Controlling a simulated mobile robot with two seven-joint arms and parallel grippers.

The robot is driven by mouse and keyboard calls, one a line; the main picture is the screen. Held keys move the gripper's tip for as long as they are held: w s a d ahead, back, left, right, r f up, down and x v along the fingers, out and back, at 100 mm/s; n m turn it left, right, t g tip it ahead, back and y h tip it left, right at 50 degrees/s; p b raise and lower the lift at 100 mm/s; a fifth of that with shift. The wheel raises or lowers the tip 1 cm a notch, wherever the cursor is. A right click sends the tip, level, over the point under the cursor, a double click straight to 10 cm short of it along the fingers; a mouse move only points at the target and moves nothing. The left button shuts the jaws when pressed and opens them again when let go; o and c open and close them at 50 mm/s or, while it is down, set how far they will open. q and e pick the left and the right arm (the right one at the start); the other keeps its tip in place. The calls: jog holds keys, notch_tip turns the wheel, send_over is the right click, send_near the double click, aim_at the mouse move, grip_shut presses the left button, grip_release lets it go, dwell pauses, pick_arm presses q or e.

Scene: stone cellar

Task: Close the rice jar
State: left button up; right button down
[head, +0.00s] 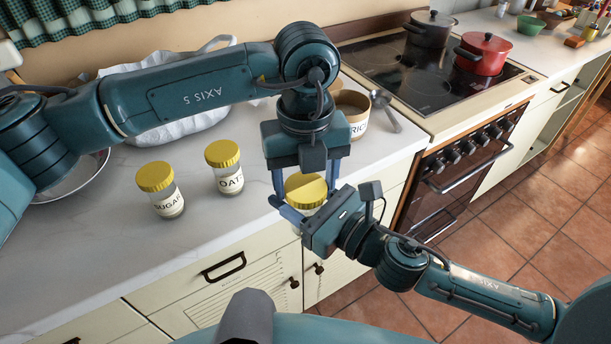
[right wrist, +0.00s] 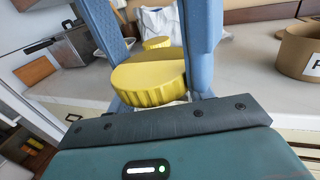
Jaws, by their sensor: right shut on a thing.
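A yellow lid (head: 306,190) is at the counter's front edge, on a jar whose body is mostly hidden behind my right gripper; its label does not show. The lid (right wrist: 150,78) is large in the right wrist view, with a little pale glass below it. My left gripper (head: 305,180) points down from above, open, one finger on each side of the lid. My right gripper (head: 308,212) comes from the front, low, shut on the jar below the lid. A wide tan open-topped container (head: 357,128) labelled "RIC" stands behind; it also shows in the right wrist view (right wrist: 297,50).
A metal scoop (head: 388,108) lies by the tan container. The stove (head: 425,85) with black and red pots is at the right. The counter's front left is clear.

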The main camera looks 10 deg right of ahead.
pick_arm(q)
jog(key=o, duration=0.4)
jog(key=shift+c, duration=0.2)
jog(key=shift+r, duration=2.25)
jog(key=shift+c, duration=0.3)
jog(key=shift+r+n, duration=0.3)
jog(key=shift+r, duration=0.05)
notch_tip(320, 180, up, 3)
jog(key=n, duration=0.3)
jog(key=shift+f, duration=0.1)
